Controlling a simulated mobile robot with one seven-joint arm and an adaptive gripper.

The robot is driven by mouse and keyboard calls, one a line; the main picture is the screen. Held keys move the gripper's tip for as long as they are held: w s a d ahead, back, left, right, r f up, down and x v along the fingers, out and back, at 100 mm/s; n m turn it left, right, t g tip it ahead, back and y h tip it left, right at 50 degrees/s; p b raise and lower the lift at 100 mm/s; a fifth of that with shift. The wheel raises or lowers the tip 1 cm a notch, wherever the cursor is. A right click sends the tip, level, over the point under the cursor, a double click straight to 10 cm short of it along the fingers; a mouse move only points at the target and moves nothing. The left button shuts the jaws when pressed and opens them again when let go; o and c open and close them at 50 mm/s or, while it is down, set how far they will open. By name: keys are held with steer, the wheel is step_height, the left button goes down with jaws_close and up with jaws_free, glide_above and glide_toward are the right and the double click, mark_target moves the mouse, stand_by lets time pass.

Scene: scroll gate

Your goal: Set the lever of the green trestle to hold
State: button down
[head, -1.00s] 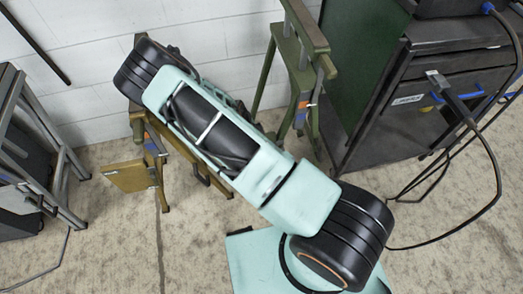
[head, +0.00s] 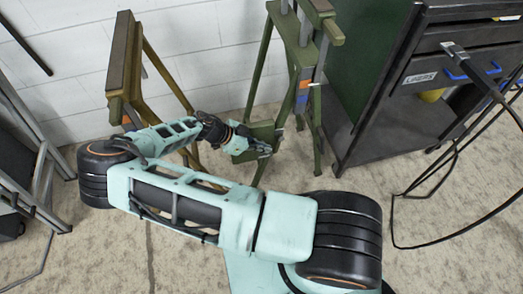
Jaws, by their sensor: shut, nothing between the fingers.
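The green trestle (head: 277,48) stands upright against the wall, just right of the picture's middle. A grey metal piece with small orange and blue marks (head: 303,90) sits on its right-hand leg. I cannot tell for sure whether this is the lever, or its setting. A green plate (head: 262,134) sticks out low on the trestle's left side. My gripper (head: 266,148) is shut with nothing visible in it, at this plate and left of the marked piece. It partly covers the plate; I cannot tell whether they touch.
A brown-yellow trestle (head: 122,60) stands left of the green one, partly behind my arm. A dark cabinet (head: 400,115) with blue handles stands close on the right. Black cables (head: 395,215) hang at the right. Grey metal frames (head: 20,180) stand far left.

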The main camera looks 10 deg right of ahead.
steer(key=shift+d+f+b, duration=0.3)
steer(key=shift+f+b, duration=0.05)
steer(key=shift+d, duration=0.15)
stand_by(0.3)
steer(key=v, duration=1.2)
stand_by(0.4)
